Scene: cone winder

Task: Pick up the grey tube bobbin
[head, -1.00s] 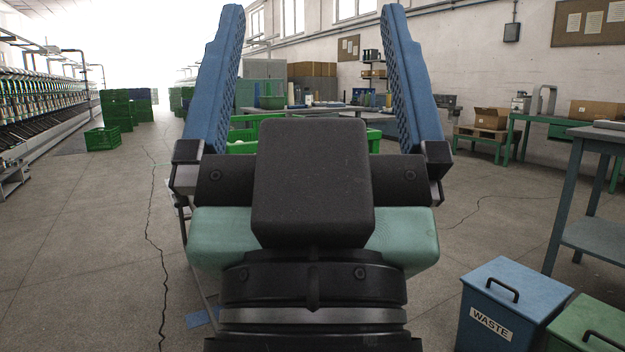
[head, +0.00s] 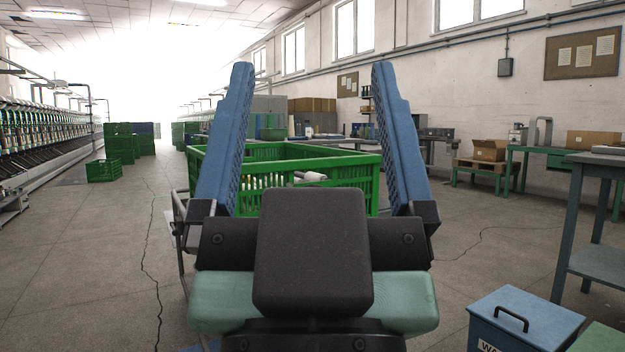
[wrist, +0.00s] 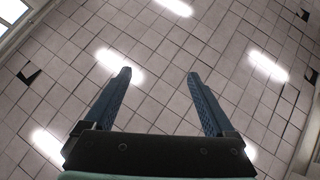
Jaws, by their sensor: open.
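My gripper (head: 312,68) stands upright in the middle of the head view, its two blue fingers spread wide with nothing between them. In the wrist view my gripper (wrist: 158,74) is also open and empty, against the tiled ceiling. A green crate (head: 345,172) stands just beyond my gripper in the head view, partly hidden by its fingers and body. White and grey pieces (head: 312,177) show inside the crate. I cannot tell whether one of them is the grey tube bobbin.
A blue waste bin (head: 525,318) and a blue-grey table (head: 590,165) stand at the right. Stacked green crates (head: 120,142) and a long winding machine (head: 45,140) are at the left. The floor on both sides is largely clear.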

